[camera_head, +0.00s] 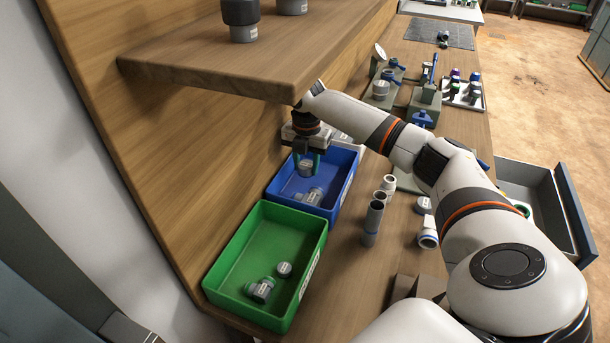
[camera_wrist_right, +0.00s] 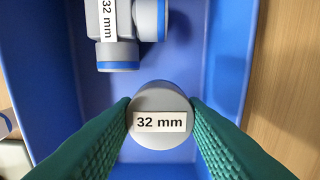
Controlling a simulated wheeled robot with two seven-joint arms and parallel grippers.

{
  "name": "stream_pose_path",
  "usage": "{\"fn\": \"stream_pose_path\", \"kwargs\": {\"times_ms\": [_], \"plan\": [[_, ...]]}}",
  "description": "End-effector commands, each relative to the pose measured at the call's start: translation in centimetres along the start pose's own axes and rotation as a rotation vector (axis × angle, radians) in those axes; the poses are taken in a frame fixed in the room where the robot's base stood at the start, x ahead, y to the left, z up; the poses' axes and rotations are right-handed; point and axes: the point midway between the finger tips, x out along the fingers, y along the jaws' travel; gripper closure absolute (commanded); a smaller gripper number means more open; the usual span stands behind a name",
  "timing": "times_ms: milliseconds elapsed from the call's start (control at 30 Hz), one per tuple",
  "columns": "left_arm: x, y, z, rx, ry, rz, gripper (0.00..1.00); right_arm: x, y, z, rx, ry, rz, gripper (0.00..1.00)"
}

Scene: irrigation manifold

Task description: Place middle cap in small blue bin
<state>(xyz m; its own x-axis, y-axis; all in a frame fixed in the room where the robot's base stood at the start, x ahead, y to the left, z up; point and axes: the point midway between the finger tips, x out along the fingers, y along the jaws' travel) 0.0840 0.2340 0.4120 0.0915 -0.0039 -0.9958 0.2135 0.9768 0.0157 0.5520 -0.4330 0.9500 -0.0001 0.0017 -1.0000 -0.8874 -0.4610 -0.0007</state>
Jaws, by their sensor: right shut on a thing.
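My right gripper (camera_head: 307,158) is over the small blue bin (camera_head: 332,210). In the right wrist view, its green fingers (camera_wrist_right: 161,110) are shut on a round grey cap (camera_wrist_right: 158,100) labelled 32 mm. The cap also shows between the fingers in the head view (camera_head: 305,168). The bin's blue wall and floor (camera_wrist_right: 215,60) surround the cap in the wrist view; how far it is above the floor I cannot tell. A grey fitting (camera_wrist_right: 117,40) with blue bands, labelled 32 mm, lies in the bin beside the held cap. My left gripper is not in view.
A green bin (camera_head: 232,250) with a few grey fittings stands in front of the blue bin. Grey pipe pieces (camera_head: 372,222) stand to the right on the bench. A wooden shelf (camera_head: 210,60) overhangs at upper left. Valves and a tray (camera_head: 464,95) are farther back.

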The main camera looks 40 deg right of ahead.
Motion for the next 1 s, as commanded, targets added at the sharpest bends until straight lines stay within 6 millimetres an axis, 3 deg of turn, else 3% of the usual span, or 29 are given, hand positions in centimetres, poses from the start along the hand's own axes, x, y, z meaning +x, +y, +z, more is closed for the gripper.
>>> {"fn": "stream_pose_path", "kwargs": {"times_ms": [300, 700, 733, 833, 1000], "plan": [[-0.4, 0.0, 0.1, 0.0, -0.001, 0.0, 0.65, 4.3, 0.1, 0.0, 0.001, 0.0, 0.002, 0.84], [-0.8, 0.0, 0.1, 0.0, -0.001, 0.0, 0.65, 5.1, -0.3, 0.0, 0.0, 0.001, 0.0, 0.84], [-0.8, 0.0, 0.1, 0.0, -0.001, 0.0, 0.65, 5.1, -0.3, 0.0, 0.0, 0.001, 0.0, 0.59], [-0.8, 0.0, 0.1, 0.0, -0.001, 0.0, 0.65, 5.1, -0.3, 0.0, 0.0, 0.001, 0.0, 0.42], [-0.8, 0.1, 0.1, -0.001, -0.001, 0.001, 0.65, 5.0, -0.3, 0.0, 0.0, 0.001, 0.0, 0.4]]}}
